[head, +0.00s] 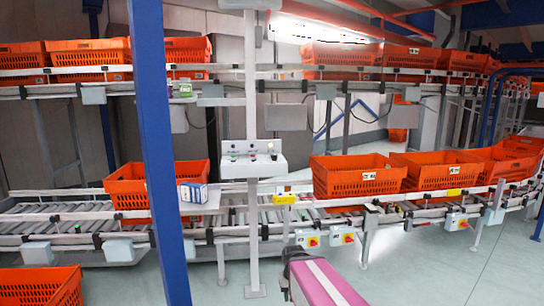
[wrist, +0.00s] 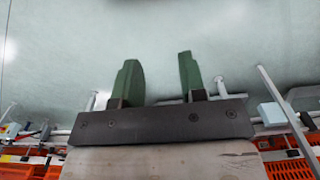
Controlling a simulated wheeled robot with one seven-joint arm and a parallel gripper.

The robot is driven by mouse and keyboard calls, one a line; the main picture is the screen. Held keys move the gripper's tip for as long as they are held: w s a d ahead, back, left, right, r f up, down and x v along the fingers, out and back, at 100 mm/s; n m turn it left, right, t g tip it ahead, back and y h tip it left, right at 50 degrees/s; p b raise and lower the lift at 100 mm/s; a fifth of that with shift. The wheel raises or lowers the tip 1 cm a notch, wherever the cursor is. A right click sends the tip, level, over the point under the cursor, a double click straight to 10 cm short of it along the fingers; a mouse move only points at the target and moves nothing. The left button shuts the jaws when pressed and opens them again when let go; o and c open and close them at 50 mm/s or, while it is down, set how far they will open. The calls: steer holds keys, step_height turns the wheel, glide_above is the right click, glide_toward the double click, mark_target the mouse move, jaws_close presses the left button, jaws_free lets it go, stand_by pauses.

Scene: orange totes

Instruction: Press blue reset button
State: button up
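A white control panel (head: 253,168) is mounted on a white post near the middle of the head view. Several small buttons or knobs sit on its top face, one of them reddish; they are too small for me to tell which is blue. My gripper (wrist: 159,80) shows in the wrist view with two green fingers wide apart and nothing between them. The panel is not recognisable in the wrist view. In the head view, my pink and dark arm is low, below and right of the panel, and apart from it.
A blue pillar (head: 160,150) stands left of the panel. A yellow-fronted box (head: 284,199) is on the conveyor rail. Open floor lies in front.

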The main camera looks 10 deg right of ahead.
jaws_close()
stand_by(1.6)
